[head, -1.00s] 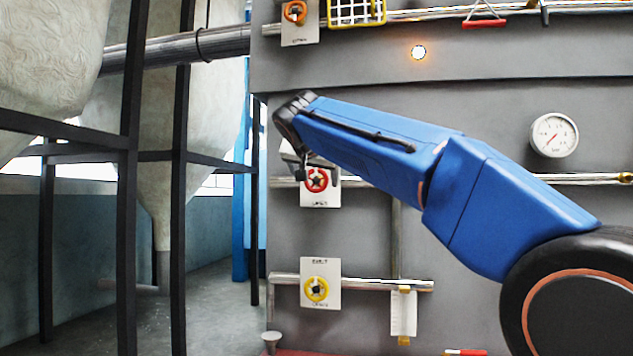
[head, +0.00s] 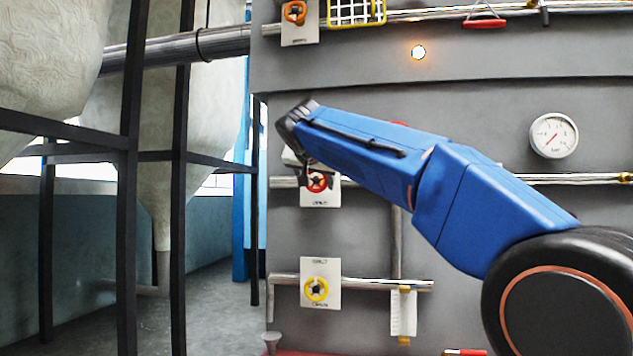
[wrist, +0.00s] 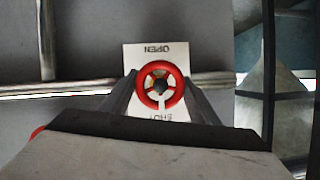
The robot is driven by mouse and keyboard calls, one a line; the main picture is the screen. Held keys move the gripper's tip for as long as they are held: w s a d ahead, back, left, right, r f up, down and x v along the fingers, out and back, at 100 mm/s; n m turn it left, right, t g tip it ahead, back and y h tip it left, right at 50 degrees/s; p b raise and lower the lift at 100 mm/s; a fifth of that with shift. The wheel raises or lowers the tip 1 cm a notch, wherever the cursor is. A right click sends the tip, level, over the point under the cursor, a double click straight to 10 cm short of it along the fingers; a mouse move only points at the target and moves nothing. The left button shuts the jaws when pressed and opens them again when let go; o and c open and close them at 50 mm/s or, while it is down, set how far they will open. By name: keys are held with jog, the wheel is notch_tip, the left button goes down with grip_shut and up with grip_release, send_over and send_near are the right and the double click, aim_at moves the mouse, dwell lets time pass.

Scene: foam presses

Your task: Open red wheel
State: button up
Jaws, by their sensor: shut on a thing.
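The red wheel (wrist: 160,85) sits on a white plate (wrist: 152,54) with lettering, "OPEN" on one edge, upside down in the wrist view. In the head view the red wheel (head: 317,182) shows on its plate (head: 320,200), left of the middle, partly behind my gripper. My gripper (wrist: 160,92) has one dark finger on each side of the wheel's rim, shut on it. In the head view my gripper (head: 307,178) reaches the wheel from above and in front. The wheel's far side is hidden.
A yellow wheel (head: 316,289) on a white plate is below, and an orange wheel (head: 294,13) is above. A pressure gauge (head: 554,135) is on the grey panel at right. Pipes run across the panel. Black frames (head: 127,200) stand at left.

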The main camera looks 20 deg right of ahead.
jog(key=n+g+h, duration=0.1)
jog(key=n+h, duration=0.1)
jog(key=n, duration=0.2)
jog(key=shift+a+h, duration=0.1)
jog(key=shift+h, duration=0.3)
jog(key=n+h, duration=0.2)
jog(key=n, duration=0.2)
jog(key=shift+h, duration=0.4)
jog(key=n+h, duration=0.2)
jog(key=n, duration=0.2)
jog(key=shift+f+n, duration=0.15)
jog(key=shift+n, duration=0.25)
jog(key=n+h, duration=0.1)
jog(key=n, duration=0.1)
jog(key=n+t, duration=0.1)
jog(key=n, duration=0.2)
jog(key=shift+n+t+h, duration=0.3)
jog(key=shift+h, duration=0.1)
jog(key=o, duration=1.1)
jog(key=shift+c, duration=0.2)
